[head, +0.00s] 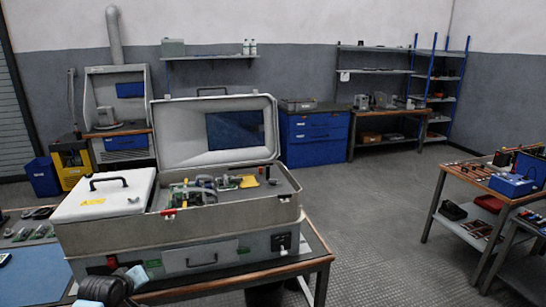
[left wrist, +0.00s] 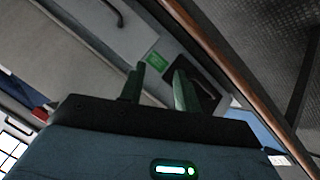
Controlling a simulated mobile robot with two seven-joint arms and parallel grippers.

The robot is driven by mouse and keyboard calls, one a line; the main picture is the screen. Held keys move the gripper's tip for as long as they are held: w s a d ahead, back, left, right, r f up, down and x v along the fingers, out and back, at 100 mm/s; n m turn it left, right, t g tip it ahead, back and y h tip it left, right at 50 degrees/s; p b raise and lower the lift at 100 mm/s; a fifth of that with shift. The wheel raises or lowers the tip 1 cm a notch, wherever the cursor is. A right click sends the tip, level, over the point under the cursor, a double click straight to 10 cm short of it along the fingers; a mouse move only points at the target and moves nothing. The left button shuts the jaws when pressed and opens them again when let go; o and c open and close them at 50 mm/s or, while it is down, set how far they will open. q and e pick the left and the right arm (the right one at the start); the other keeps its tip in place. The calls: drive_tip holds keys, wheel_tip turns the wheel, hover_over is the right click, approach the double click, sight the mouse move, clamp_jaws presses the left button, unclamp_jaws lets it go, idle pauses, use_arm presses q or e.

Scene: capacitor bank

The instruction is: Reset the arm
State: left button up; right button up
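My left arm's dark end (head: 108,287) shows at the bottom left of the head view, in front of the case; its fingertips cannot be made out there. In the left wrist view my left gripper (left wrist: 160,82) has two greenish fingers standing apart with nothing between them. Beyond them are the case front, a small green label (left wrist: 155,60) and a dark panel (left wrist: 205,92). The large grey case (head: 165,237) stands on the table with its lid (head: 180,140) raised; circuit boards and cables (head: 200,188) lie inside. My right gripper is not in view.
A white cover with a black handle (head: 125,200) sits at the case's left. The wooden table edge (head: 318,262) runs along the front right. A tool table (head: 465,180) stands at the right. The floor (head: 375,215) between them is clear.

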use_arm(q)
drive_tip(key=w+a+r+m+t+y, duration=0.15)
drive_tip(key=w+r+m+t, duration=0.35)
drive_tip(key=r+m, duration=0.55)
drive_tip(key=s+d+f+g+h, duration=0.1)
drive_tip(key=s+d+f, duration=0.4)
drive_tip(key=s+f, duration=0.4)
drive_tip(key=s+d+f+g+h, duration=0.1)
drive_tip(key=s+d+f, duration=0.3)
drive_tip(key=s+f, duration=0.55)
drive_tip(key=s+d+f+g, duration=0.1)
drive_tip(key=s+d+f, duration=0.1)
drive_tip(key=s, duration=0.6)
drive_tip(key=s+d+f+g+h, duration=0.1)
drive_tip(key=s+d+f, duration=0.2)
drive_tip(key=s, duration=0.6)
drive_tip(key=s+d+f+g+h, duration=0.1)
drive_tip(key=s+d, duration=0.3)
drive_tip(key=s, duration=0.5)
drive_tip(key=shift+s+f, duration=0.2)
drive_tip(key=shift+f, duration=0.6)
drive_tip(key=shift+w+d+n, duration=0.1)
drive_tip(key=shift+d+n, duration=0.05)
drive_tip(key=shift+n, duration=0.1)
